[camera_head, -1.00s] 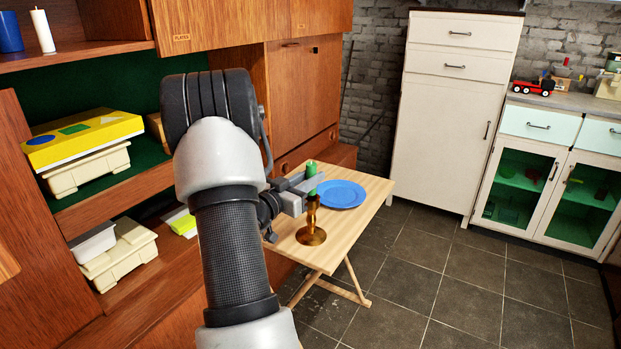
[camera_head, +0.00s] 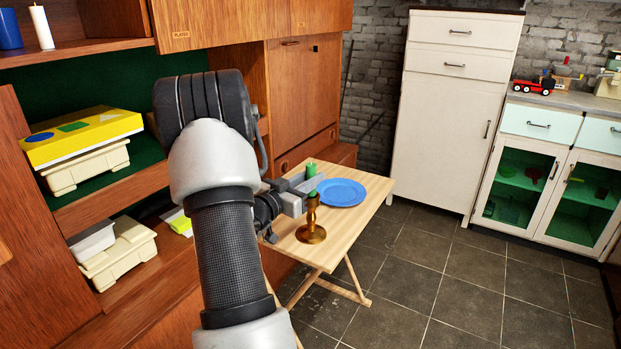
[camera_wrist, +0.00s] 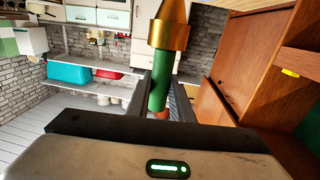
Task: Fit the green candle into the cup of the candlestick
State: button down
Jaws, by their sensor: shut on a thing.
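The green candle (camera_head: 311,169) stands upright directly above the brass candlestick (camera_head: 311,234) on the small wooden table. My gripper (camera_head: 308,185) is shut on the candle, with green showing above and below the fingers. The candle's lower end meets the cup of the candlestick; how deep it sits inside I cannot tell. In the wrist view the candle (camera_wrist: 158,93) runs between the two fingers (camera_wrist: 163,97) to the brass cup (camera_wrist: 169,36), whose rim hides that end.
A blue plate (camera_head: 341,192) lies on the wooden table (camera_head: 375,189) just behind the candlestick. The wooden wall unit (camera_head: 300,90) stands close on the left, with boxes on its shelves. A white cupboard (camera_head: 450,120) stands at the back. The tiled floor (camera_head: 450,270) to the right is clear.

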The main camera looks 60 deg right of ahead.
jog(key=shift+f, duration=1.35)
jog(key=c, duration=1.5)
grip_release()
jog(key=shift+a, duration=0.1)
jog(key=w+a, duration=0.1)
jog(key=a, duration=0.4)
jog(key=w+a+p, duration=0.1)
jog(key=a, duration=0.5)
jog(key=a+p, duration=0.1)
jog(key=a, duration=0.5)
jog(key=shift+w, duration=0.4)
jog(key=shift+s, duration=0.15)
